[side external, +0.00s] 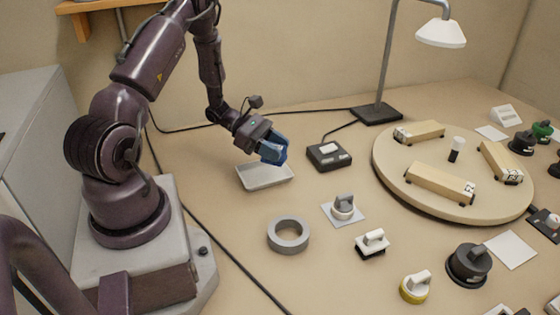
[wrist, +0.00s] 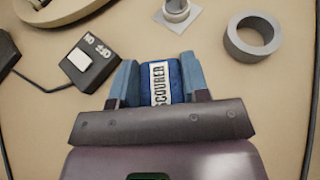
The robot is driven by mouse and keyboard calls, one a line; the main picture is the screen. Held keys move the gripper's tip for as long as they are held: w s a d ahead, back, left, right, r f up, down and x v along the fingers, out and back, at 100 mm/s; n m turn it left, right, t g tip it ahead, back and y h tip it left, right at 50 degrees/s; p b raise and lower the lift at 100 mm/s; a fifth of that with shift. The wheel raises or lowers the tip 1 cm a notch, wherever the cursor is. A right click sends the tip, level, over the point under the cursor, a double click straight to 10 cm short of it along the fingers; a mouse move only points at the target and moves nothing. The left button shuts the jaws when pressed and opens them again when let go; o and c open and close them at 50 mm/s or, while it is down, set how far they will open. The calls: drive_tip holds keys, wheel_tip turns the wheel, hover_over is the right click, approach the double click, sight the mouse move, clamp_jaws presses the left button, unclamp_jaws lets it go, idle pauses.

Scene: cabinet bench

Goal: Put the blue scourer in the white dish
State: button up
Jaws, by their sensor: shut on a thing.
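The blue scourer (wrist: 161,82) is held between the two blue fingers of my gripper (wrist: 156,82). Its white label reads SCOURER in the wrist view. In the side external view my gripper (side external: 273,150) is above the table, over the right back part of the white dish. The scourer is largely hidden by the fingers there. The white dish (side external: 264,182) is a shallow rectangular tray on the table, below and slightly left of the fingertips. Its visible inside looks empty. The dish is not visible in the wrist view.
A black box with a white button (side external: 329,156) stands just right of the dish. A grey ring (side external: 288,235) and a knob on a white square (side external: 343,208) lie in front. A round board (side external: 455,205) holds several wooden blocks. Cables run behind and left of the dish.

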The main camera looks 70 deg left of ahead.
sight(280, 163)
drive_tip(key=shift+w+a+f, duration=0.25)
drive_tip(key=shift+w+f, duration=0.25)
drive_tip(key=shift+f, duration=0.2)
drive_tip(key=shift+w+a+f, duration=0.1)
drive_tip(key=shift+w+f, duration=0.05)
drive_tip(key=shift+f, duration=0.8)
drive_tip(key=shift+w+a+f, duration=0.1)
drive_tip(key=shift+f, duration=0.8)
drive_tip(key=shift+f, duration=0.2)
drive_tip(key=shift+f, duration=0.15)
drive_tip(key=o, duration=0.9)
